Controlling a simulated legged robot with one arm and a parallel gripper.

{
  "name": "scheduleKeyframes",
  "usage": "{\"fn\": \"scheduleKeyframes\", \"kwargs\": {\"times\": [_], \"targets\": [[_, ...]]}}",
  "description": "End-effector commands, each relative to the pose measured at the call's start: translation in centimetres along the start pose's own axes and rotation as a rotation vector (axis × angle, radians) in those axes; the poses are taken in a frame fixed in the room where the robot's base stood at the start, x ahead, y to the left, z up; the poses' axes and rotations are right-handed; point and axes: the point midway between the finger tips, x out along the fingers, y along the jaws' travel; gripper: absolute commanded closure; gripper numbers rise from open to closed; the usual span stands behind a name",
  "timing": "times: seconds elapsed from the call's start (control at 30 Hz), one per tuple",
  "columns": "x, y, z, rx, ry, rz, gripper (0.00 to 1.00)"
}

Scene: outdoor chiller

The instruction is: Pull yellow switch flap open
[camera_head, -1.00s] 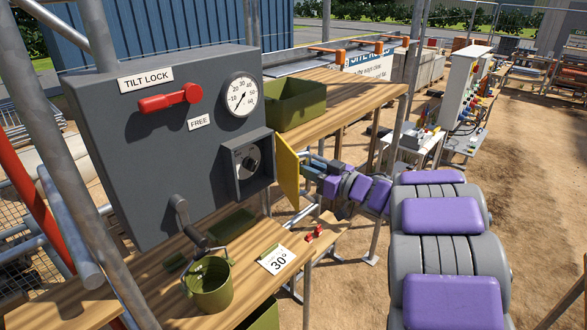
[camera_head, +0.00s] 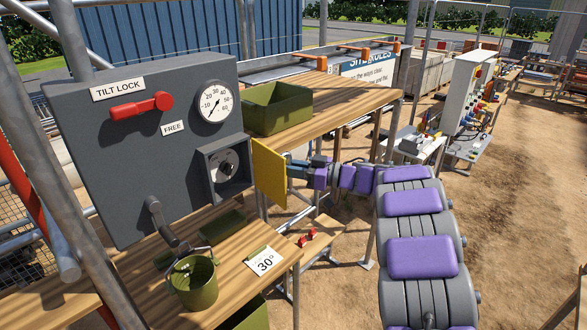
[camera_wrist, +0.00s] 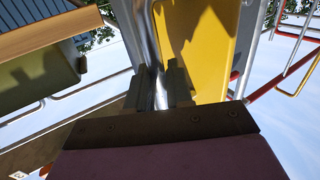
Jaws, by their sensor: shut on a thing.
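The yellow flap (camera_head: 268,174) stands open at the right side of the grey switch box (camera_head: 228,170). The box front is uncovered and its round switch (camera_head: 224,170) shows. My gripper (camera_head: 290,167) is at the flap's outer side, with my arm reaching in from the right. In the wrist view, the yellow flap (camera_wrist: 207,45) fills the upper middle right, and my gripper (camera_wrist: 157,88) is shut beside it, with a shiny metal bar between the fingers. The exact gripped part of the flap is hard to make out.
The grey panel (camera_head: 100,190) carries a red lever (camera_head: 140,107) and a gauge (camera_head: 216,101). A wooden shelf (camera_head: 345,112) with a green bin (camera_head: 278,108) stands behind the flap. A crank (camera_head: 165,228) and green bucket (camera_head: 194,284) are lower left.

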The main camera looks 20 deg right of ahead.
Motion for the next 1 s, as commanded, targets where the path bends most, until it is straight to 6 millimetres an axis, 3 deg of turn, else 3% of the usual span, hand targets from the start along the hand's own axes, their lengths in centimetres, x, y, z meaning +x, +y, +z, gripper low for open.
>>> {"fn": "scheduleKeyframes", "kwargs": {"times": [0.37,0.93,0.97,1.0], "targets": [[0.13,1.02,-0.18,-0.003,0.008,-0.091,1.00],[0.36,0.99,-0.24,-0.003,0.005,-0.105,1.00],[0.37,0.98,-0.24,-0.004,0.005,-0.105,0.79],[0.38,0.98,-0.23,-0.003,0.005,-0.105,0.75]]}}
